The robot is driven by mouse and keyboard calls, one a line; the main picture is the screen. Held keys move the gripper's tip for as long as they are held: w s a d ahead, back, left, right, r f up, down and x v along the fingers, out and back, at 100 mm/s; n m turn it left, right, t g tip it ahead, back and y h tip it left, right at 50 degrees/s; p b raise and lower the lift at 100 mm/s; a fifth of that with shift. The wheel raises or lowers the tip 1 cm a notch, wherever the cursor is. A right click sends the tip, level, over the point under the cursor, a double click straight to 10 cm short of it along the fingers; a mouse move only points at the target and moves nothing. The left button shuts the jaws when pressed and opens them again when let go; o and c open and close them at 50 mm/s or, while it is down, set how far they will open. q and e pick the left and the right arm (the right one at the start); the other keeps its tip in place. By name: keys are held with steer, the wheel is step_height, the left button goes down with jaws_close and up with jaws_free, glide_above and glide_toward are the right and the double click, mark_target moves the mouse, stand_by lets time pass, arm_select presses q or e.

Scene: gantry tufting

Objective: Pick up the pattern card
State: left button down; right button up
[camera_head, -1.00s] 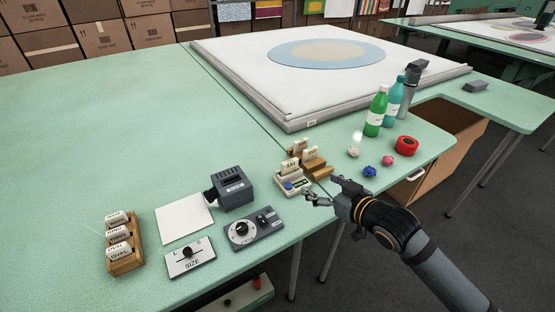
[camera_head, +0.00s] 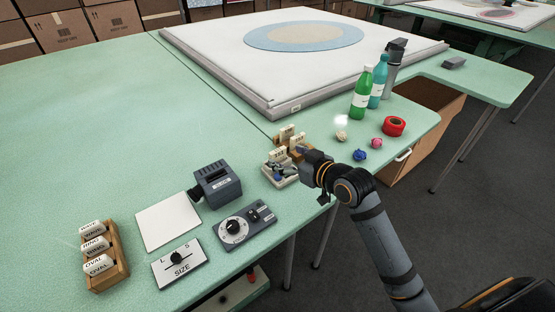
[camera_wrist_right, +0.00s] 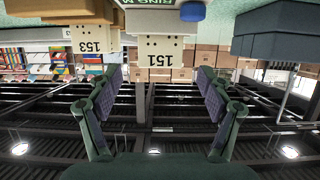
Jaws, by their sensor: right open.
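A pale card marked 151 (camera_wrist_right: 160,52) hangs inverted in the right wrist view, standing in a small light device (camera_head: 268,179) with a blue button. My right gripper (camera_wrist_right: 158,90) is open, its fingers to either side of and short of the card, not closed on it. A card marked 153 (camera_wrist_right: 90,40) is beside it in a wooden rack (camera_wrist_right: 52,18). In the head view my right gripper (camera_head: 288,172) is at the device and partly hides it. More pale cards (camera_head: 287,132) stand just behind. My left gripper is not in view.
Left of the device are a dark grey box (camera_head: 217,184), a dial unit (camera_head: 245,226), a SIZE slider plate (camera_head: 179,264), a white sheet (camera_head: 168,221) and a wooden card rack (camera_head: 122,270). Bottles (camera_head: 361,95) and red tape (camera_head: 394,126) stand to the right.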

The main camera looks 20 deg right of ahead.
mark_target(279, 153)
steer(key=x, duration=0.5)
steer(key=shift+w+a, duration=0.1)
steer(key=shift+w, duration=0.05)
steer(key=c, duration=1.2)
